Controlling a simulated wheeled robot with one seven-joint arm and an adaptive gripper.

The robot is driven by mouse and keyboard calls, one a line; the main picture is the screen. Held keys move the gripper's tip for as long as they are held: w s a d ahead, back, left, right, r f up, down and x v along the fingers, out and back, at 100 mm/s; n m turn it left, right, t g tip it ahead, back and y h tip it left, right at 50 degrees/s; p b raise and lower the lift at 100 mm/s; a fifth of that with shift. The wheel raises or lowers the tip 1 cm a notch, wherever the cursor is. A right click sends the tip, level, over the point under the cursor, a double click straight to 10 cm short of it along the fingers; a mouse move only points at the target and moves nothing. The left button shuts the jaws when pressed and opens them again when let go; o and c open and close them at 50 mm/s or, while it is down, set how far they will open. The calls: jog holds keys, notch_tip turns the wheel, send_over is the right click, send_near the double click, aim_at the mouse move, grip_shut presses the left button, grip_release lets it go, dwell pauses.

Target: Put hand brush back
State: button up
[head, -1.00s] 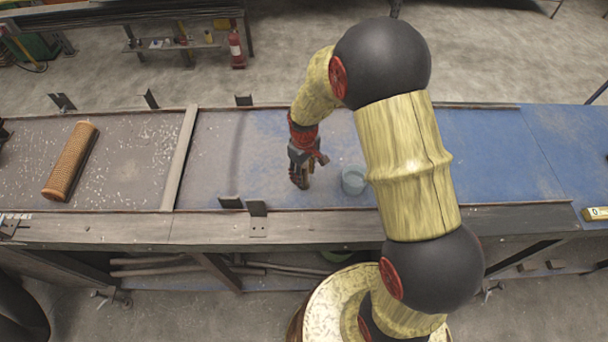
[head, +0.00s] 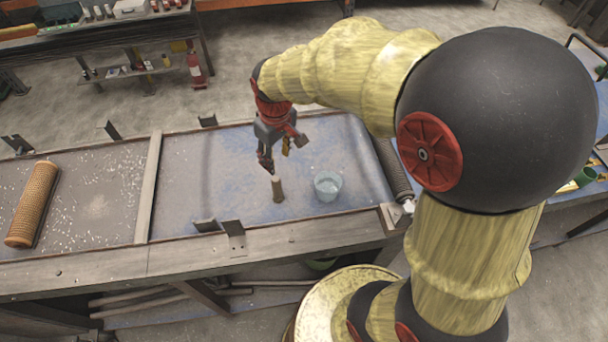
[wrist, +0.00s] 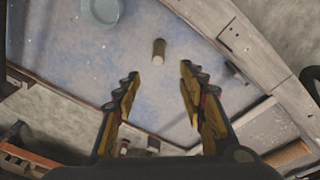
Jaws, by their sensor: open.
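No thing in view is clearly recognisable as a hand brush. A small brown cylindrical piece (head: 277,189) stands upright on the blue worktop (head: 222,180); I cannot tell whether it is the brush or its handle. It also shows in the wrist view (wrist: 158,51), beyond the fingertips and roughly in line with the gap between them. My gripper (head: 284,152) is open and empty, above and a little behind the piece, apart from it. In the wrist view both fingers of my gripper (wrist: 160,74) stand wide apart.
A grey-blue cup (head: 328,186) stands just right of the piece. A tan mesh tube (head: 32,205) lies at the left, past a raised divider strip (head: 148,188). Metal brackets (head: 235,236) rise at the front edge. The worktop left of the piece is clear.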

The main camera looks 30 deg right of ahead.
jog(key=s+r+m+t, duration=0.2)
jog(key=s+r, duration=0.4)
jog(key=s, duration=0.3)
jog(key=s+r+m+t, duration=0.2)
jog(key=s+r, duration=0.5)
jog(key=s, duration=0.2)
jog(key=shift+s+r, duration=0.2)
jog(key=shift+r, duration=0.05)
notch_tip(320, 180, down, 12)
jog(key=b, duration=1.2)
jog(key=shift+f, duration=0.15)
